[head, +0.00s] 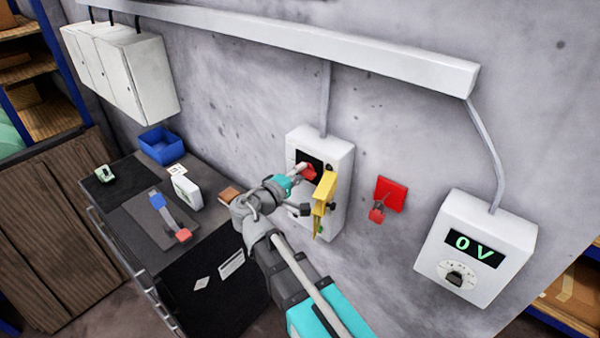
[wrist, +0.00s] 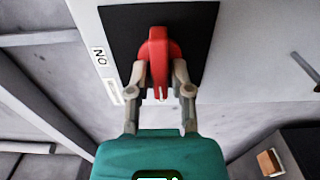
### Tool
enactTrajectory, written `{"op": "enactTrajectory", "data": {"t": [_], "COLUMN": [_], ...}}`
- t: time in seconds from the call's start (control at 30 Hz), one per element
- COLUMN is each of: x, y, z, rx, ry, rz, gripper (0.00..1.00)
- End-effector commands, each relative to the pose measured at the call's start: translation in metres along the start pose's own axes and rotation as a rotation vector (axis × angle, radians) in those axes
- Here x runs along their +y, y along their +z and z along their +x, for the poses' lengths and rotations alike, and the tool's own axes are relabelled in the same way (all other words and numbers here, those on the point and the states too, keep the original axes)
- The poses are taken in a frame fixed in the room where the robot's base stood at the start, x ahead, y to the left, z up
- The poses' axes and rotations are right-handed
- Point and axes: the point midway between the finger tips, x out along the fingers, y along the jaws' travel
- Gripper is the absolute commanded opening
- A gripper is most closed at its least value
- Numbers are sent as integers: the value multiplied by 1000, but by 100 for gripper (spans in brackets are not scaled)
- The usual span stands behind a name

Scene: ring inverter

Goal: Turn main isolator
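The main isolator is a white wall box (head: 341,156) with a black plate and a red handle (head: 308,171). In the wrist view the red handle (wrist: 158,45) stands lengthwise in the picture on the black plate (wrist: 197,30). My gripper (wrist: 160,78) has one finger on each side of the handle, and they look closed against it. In the head view my gripper (head: 300,176) reaches the box from the left and partly hides the handle. A small label beside the plate (wrist: 99,57) reads ON, turned in the picture.
A yellow part (head: 324,190) hangs on the box close beside my gripper. A red wall fitting (head: 390,194) and a meter box (head: 476,250) reading 0 V are to the right. A dark bench (head: 130,225) with a blue bin (head: 160,146) and tools is to the left.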

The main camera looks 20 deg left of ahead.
Motion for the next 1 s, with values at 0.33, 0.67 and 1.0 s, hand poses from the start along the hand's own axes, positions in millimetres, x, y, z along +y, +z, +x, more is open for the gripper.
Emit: {"op": "enactTrajectory", "data": {"t": [0.33,0.67,1.0], "x": [0,0,0], "y": [0,0,1], "z": [0,-7,-42], "rx": [-1,0,1], "ry": [-1,-1,-1], "rz": [2,2,2], "gripper": [53,53,53]}}
